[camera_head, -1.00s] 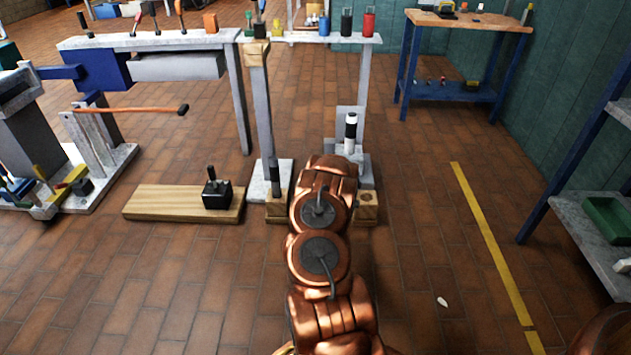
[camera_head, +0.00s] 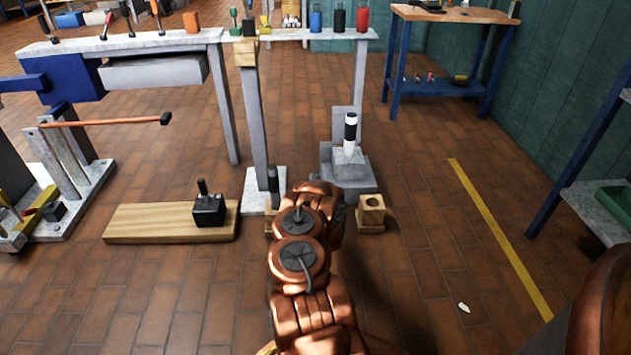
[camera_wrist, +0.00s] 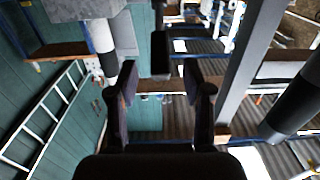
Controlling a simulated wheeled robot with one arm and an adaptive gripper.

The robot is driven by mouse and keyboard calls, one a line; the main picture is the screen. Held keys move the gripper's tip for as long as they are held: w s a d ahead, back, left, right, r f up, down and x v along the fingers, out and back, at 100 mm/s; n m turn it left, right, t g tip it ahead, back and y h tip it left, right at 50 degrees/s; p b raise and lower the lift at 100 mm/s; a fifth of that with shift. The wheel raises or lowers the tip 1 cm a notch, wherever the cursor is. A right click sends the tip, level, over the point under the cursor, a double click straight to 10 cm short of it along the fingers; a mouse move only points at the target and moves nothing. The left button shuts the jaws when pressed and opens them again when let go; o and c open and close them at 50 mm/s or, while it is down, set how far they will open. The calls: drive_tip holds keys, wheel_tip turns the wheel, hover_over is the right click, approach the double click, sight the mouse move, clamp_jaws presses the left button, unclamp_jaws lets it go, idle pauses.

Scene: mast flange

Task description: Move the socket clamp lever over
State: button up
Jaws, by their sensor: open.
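I cannot tell for sure which part is the socket clamp lever. One upright black handle (camera_head: 273,180) stands at the foot of the grey mast post (camera_head: 255,115), just left of my arm. Another upright handle, black with a white band (camera_head: 350,132), rises from a grey stepped block (camera_head: 347,172). In the wrist view a black-and-white cylinder (camera_wrist: 104,40) is left of my fingers and a large dark cylinder (camera_wrist: 294,108) is at the right. My gripper (camera_wrist: 160,82) is open, with no object held between its fingers. My own arm hides it in the head view.
A wooden block with a hole (camera_head: 371,212) stands right of my arm. A plank (camera_head: 150,223) with a black box and stub (camera_head: 208,208) lies left. A narrow shelf (camera_head: 300,34) spans behind. Floor near the yellow line (camera_head: 500,240) is mostly clear.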

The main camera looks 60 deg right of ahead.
drive_tip(key=b+x, duration=0.2)
drive_tip(key=x, duration=0.3)
drive_tip(key=shift+f, duration=0.1)
drive_tip(key=shift+w+d, duration=0.25)
drive_tip(key=shift+d, duration=0.05)
clamp_jaws()
idle(0.4)
